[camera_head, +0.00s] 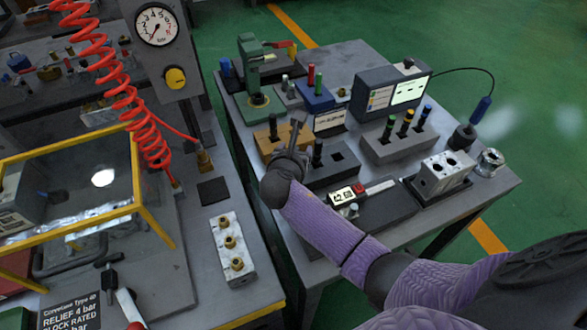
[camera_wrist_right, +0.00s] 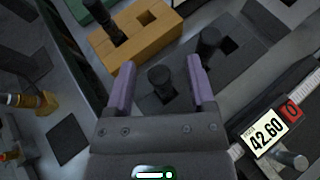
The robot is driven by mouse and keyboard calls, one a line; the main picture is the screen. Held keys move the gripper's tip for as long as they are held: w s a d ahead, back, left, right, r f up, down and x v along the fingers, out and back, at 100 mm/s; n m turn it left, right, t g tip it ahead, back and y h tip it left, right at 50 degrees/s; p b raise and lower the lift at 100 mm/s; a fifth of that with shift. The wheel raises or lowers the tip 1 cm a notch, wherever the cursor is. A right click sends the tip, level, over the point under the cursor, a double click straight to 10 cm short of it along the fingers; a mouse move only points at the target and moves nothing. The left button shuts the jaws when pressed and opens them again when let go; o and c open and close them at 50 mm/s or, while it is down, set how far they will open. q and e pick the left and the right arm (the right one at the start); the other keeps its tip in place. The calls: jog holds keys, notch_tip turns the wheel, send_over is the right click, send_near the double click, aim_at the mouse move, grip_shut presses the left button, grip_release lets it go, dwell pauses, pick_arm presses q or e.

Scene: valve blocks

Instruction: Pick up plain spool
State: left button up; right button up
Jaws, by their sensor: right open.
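A dark plain spool (camera_wrist_right: 160,80) stands upright between the two fingers of my right gripper (camera_wrist_right: 154,82) in the right wrist view. The fingers are apart, one on each side, and I see no clear contact. A second dark spool (camera_wrist_right: 208,43) stands just beyond the right finger. It rises from a dark grey block (camera_head: 342,162) with square sockets. In the head view my right gripper (camera_head: 300,132) is over this block's left side, beside another upright black spool (camera_head: 317,152). My left gripper is out of view.
A wooden block (camera_head: 285,142) with a black peg stands just behind. A grey block (camera_head: 395,145) holds colour-topped spools to the right. A digital caliper (camera_head: 362,192) lies in front. A metal valve block (camera_head: 442,172) stands at the right.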

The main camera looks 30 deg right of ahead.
jog(key=shift+w+d+f, duration=0.15)
jog(key=shift+w, duration=0.05)
jog(key=shift+c, duration=0.2)
grip_shut()
dwell(1.1)
